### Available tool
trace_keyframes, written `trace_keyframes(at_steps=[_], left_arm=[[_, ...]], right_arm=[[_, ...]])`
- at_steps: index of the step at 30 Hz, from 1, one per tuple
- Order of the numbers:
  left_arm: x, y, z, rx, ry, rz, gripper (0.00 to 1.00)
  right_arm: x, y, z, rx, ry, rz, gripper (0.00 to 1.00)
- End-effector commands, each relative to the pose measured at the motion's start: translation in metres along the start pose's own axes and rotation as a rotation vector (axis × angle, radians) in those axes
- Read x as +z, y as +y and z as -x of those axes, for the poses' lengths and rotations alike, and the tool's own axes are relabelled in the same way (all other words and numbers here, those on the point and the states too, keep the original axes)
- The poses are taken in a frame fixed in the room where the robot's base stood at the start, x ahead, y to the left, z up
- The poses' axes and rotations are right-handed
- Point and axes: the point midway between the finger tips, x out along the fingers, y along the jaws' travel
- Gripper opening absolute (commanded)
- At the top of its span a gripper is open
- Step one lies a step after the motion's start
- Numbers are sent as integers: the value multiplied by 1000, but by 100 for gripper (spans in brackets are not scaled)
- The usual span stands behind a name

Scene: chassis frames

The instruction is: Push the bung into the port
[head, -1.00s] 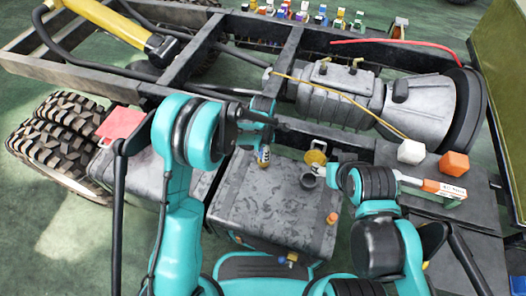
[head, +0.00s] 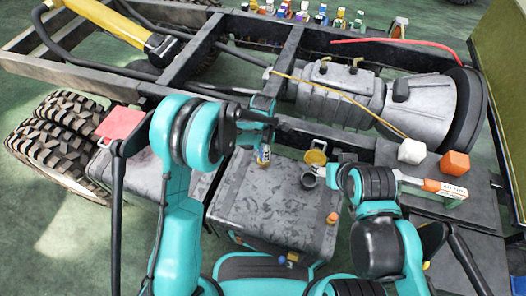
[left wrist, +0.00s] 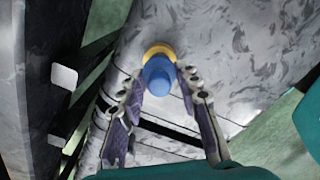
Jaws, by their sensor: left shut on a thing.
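My left gripper (head: 264,139) points down over the far edge of the grey mottled tank (head: 265,205). It is shut on a small bung (head: 264,156), which shows yellow with blue. In the left wrist view the bung (left wrist: 158,78) is a blue cylinder with a yellow ring beyond it, between the fingertips (left wrist: 160,88). I cannot tell whether it touches the tank. A round dark neck (head: 308,180), perhaps the port, stands on the tank top to the right of the bung. My right gripper (head: 331,174) is beside that neck, mostly hidden by its own arm; its jaws are unclear.
A yellow open-ringed part (head: 316,155) stands behind the dark neck. A small orange piece (head: 332,217) is at the tank's right edge. White (head: 411,151) and orange (head: 454,164) blocks lie at right. The chassis rail and gearbox (head: 340,95) bound the far side.

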Motion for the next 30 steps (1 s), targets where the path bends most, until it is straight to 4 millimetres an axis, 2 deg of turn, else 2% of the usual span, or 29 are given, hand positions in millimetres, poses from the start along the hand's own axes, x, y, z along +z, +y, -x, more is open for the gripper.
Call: trace_keyframes(at_steps=[21, 30], left_arm=[[0, 0, 0, 0, 0, 0, 9], [0, 0, -6, 0, 0, 0, 9]], right_arm=[[0, 0, -1, 0, 0, 0, 57], [0, 0, -1, 0, 0, 0, 57]])
